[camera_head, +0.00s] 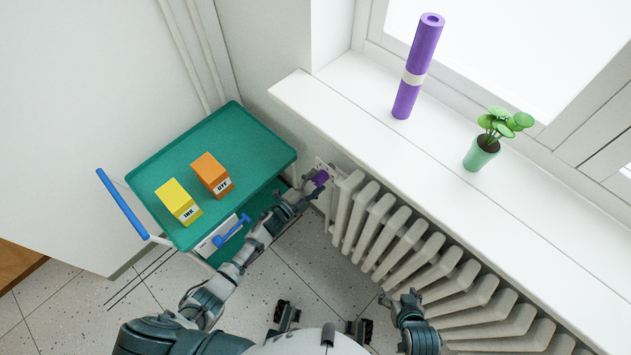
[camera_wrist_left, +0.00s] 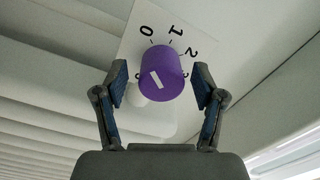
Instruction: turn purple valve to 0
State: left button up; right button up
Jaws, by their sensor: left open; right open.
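In the left wrist view the valve knob (camera_wrist_left: 172,68) stands before a white plate (camera_wrist_left: 130,48) marked 0, 1 and 2. The white bar on its face tilts up-left, roughly toward the 0. My left gripper (camera_wrist_left: 160,84) is open, with one finger on each side of the knob and small gaps visible; whether the pads touch is hard to tell. In the head view my left gripper (camera_head: 312,185) reaches the valve. My right gripper (camera_head: 402,297) is open and empty beside the radiator.
The white radiator (camera_head: 387,225) runs under the windowsill (camera_head: 420,165), which holds a purple roll (camera_head: 420,62) and a potted plant (camera_head: 480,155). A green cart (camera_head: 235,130) carrying a yellow box (camera_head: 175,200) and an orange box (camera_head: 210,173) stands close left of my left arm.

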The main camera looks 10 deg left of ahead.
pick_arm(q)
jog(key=v, duration=1.2)
jog(key=shift+a+f, duration=0.1)
jog(key=shift+f, duration=0.1)
